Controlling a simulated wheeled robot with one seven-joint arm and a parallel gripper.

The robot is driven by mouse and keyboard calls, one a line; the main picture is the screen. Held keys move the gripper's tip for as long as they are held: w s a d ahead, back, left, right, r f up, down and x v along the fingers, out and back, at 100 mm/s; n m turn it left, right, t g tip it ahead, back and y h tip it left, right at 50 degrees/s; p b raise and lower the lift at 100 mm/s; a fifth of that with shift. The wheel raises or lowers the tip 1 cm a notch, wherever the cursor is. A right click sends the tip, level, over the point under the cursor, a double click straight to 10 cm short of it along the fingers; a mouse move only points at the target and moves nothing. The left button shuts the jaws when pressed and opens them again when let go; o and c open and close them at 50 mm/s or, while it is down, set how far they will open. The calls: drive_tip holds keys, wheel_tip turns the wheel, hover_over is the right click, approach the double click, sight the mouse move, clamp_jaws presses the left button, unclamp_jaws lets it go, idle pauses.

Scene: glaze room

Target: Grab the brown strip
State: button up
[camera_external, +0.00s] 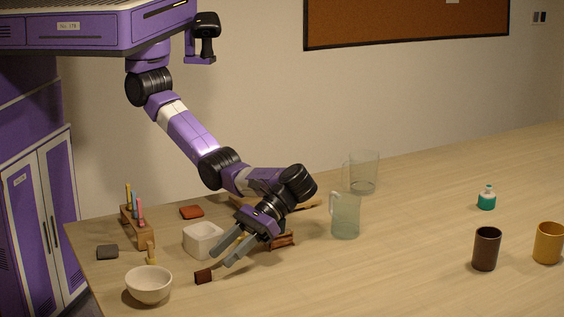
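A small dark brown piece (203,276), which looks like the brown strip, lies on the table between the white bowl and my gripper. My gripper (221,257) points down and to the left, with its two grey fingers apart and nothing visible between them. Its fingertips are just up and to the right of the brown piece and look apart from it; their exact height above the table is hard to tell. Another reddish-brown item (283,241) lies behind my gripper, partly hidden by it.
A white bowl (149,285) and a square white container (203,238) stand close to the brown piece. A wooden rack (137,227) holds upright coloured sticks. A glass pitcher (345,217) stands right of my gripper. The front middle of the table is clear.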

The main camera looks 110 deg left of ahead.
sight(205, 270)
drive_tip(key=x, duration=0.7)
drive_tip(key=shift+s+d+r, duration=0.1)
drive_tip(key=shift+s+d, duration=0.15)
drive_tip(key=shift+s, duration=0.05)
clamp_jaws()
